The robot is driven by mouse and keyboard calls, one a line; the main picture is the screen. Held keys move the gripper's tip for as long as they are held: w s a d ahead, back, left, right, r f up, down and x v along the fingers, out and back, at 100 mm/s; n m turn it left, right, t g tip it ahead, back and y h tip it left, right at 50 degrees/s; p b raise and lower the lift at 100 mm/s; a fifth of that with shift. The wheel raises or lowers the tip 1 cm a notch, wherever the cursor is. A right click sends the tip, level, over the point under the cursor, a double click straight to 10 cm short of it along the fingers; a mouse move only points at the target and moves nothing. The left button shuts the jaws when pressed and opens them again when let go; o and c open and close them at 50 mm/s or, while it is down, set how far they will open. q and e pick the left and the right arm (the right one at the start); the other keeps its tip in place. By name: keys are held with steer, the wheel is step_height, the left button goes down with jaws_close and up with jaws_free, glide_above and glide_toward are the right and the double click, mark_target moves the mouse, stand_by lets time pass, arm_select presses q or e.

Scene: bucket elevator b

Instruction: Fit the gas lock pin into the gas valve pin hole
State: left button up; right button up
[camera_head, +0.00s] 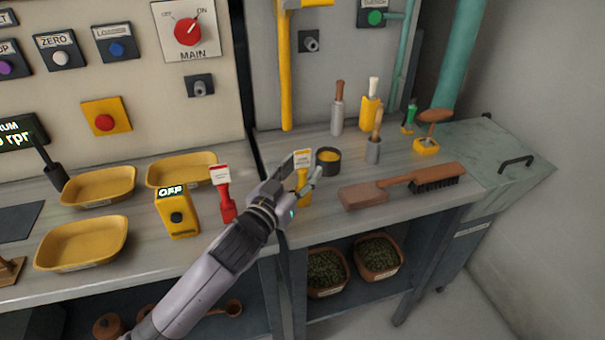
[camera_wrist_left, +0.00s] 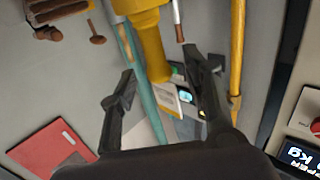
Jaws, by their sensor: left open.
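A yellow tagged piece (camera_head: 303,190) with a pale label stands on the bench, partly hidden by my left gripper. A similar red tagged piece (camera_head: 224,196) stands to its left. The labels are too small to read, so I cannot tell for certain which is the gas lock pin. My left gripper (camera_head: 311,180) is open at the yellow piece; I cannot tell whether that piece is between the fingers. The open fingers also show in the left wrist view (camera_wrist_left: 163,88). A yellow pipe (camera_head: 286,85) runs down the back panel. I cannot make out a pin hole. My right gripper is out of view.
A dark round bowl (camera_head: 327,162) is close behind my left gripper. A brush (camera_head: 438,178) and a brown block (camera_head: 363,196) lie to its right. A yellow box reading OFF (camera_head: 177,213) and yellow trays (camera_head: 82,243) stand left. A teal pipe (camera_head: 459,60) rises at the back right.

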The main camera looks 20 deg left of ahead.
arm_select(q)
steer(key=shift+w+d, duration=0.15)
steer(key=shift+w, duration=0.5)
jaws_close()
